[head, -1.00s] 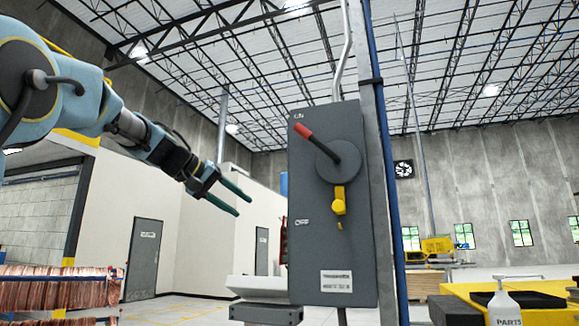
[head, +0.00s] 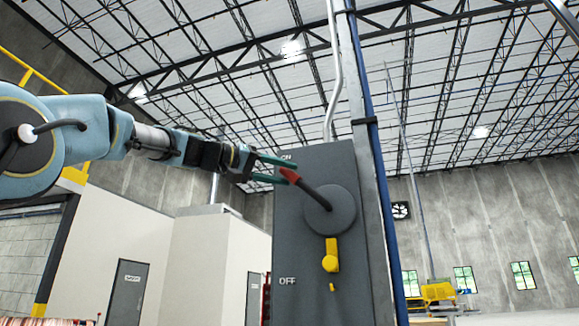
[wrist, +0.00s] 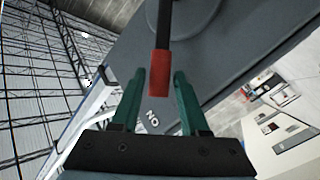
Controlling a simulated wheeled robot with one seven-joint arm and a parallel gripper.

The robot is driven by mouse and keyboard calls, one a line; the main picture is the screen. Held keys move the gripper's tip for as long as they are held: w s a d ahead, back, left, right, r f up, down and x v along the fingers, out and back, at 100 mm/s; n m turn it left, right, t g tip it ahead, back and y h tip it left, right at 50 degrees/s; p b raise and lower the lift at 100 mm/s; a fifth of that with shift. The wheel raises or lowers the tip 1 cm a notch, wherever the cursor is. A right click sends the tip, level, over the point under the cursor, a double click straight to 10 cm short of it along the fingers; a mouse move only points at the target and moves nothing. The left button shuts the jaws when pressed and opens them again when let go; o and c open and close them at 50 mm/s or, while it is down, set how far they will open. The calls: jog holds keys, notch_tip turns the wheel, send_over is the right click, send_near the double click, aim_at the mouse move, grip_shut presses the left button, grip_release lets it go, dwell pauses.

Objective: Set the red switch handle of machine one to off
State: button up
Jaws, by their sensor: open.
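The switch box (head: 300,240) of the machine is a grey upright panel with an ON label at its top and an OFF label (head: 287,281) lower down. Its handle is a dark lever with a red grip (head: 290,176), pointing up and left toward ON from a round hub (head: 330,212). My gripper (head: 279,170) is open at the upper left of the box, its green fingers reaching toward the red grip. In the wrist view the red grip (wrist: 159,75) lies between the fingertips of my gripper (wrist: 160,80), with a gap on each side.
A yellow latch (head: 331,256) sits on the panel below the hub. A metal post with a blue edge (head: 376,190) and a conduit (head: 333,80) run beside and above the box. The space left of the box is open.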

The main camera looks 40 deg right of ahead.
jog(key=shift+s+d+p, duration=0.25)
jog(key=shift+d+p, duration=0.05)
jog(key=shift+d, duration=0.7)
grip_shut()
dwell(0.8)
